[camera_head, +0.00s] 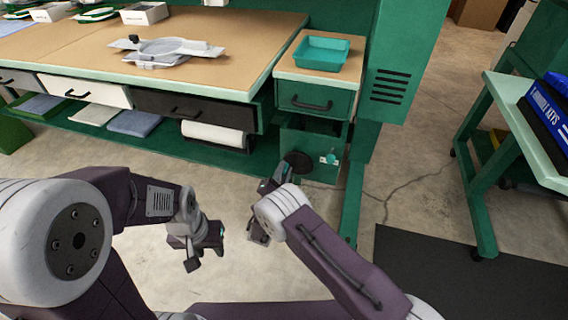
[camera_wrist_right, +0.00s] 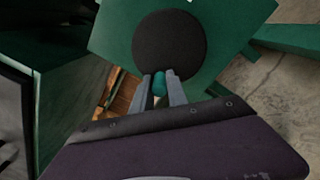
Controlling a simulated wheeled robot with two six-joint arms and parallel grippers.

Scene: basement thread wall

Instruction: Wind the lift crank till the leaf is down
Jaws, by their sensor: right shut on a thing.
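The crank shows as a dark round disc (camera_head: 299,162) on the green cabinet front under the small side top; it fills the upper middle of the right wrist view (camera_wrist_right: 168,45). A teal knob (camera_wrist_right: 159,84) sits in front of the disc. My right gripper (camera_wrist_right: 160,82) is shut on this knob, one finger on each side; in the head view the wrist partly hides the grip. A tan side top (camera_head: 285,66) beside the bench looks level; I cannot tell whether it is the leaf. My left gripper (camera_head: 205,258) hangs open and empty above the floor.
A teal tray (camera_head: 316,54) stands on the side top. The long workbench (camera_head: 240,60) holds a grey device (camera_head: 160,50). A small teal fitting (camera_head: 329,158) is right of the disc. A green cart (camera_head: 490,180) stands at right.

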